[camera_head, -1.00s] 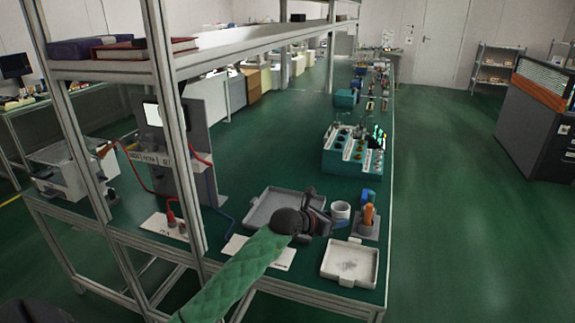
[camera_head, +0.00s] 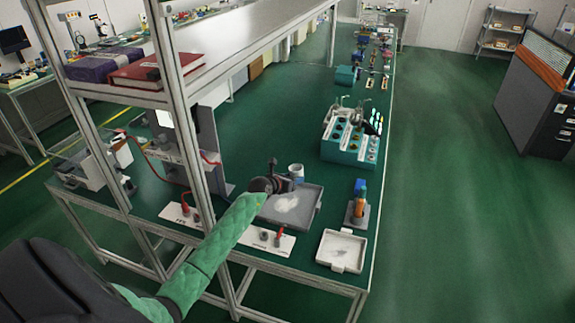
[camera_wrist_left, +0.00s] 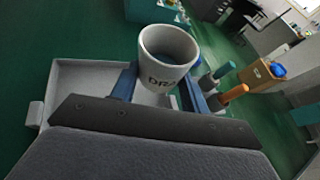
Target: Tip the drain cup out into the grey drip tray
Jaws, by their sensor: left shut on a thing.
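The drain cup (camera_head: 296,170) is a white cup. My left gripper (camera_head: 289,182) is shut on it and holds it at the far side of the grey drip tray (camera_head: 316,208). In the left wrist view the cup (camera_wrist_left: 168,52) stands between the blue fingers, nearly upright, with part of its lettering, "DR", showing and a bluish inside. The tray (camera_wrist_left: 62,85) shows below and left of it. A pale patch lies on the tray floor. The cup's base is hidden. My right gripper is not in view.
A paler tray (camera_head: 342,251) stands at the front right corner. A grey stand with orange and blue tools (camera_head: 357,205) is right of the drip tray. A teal rack (camera_head: 350,142) stands behind. Shelf posts (camera_head: 190,150) rise at left, near my arm.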

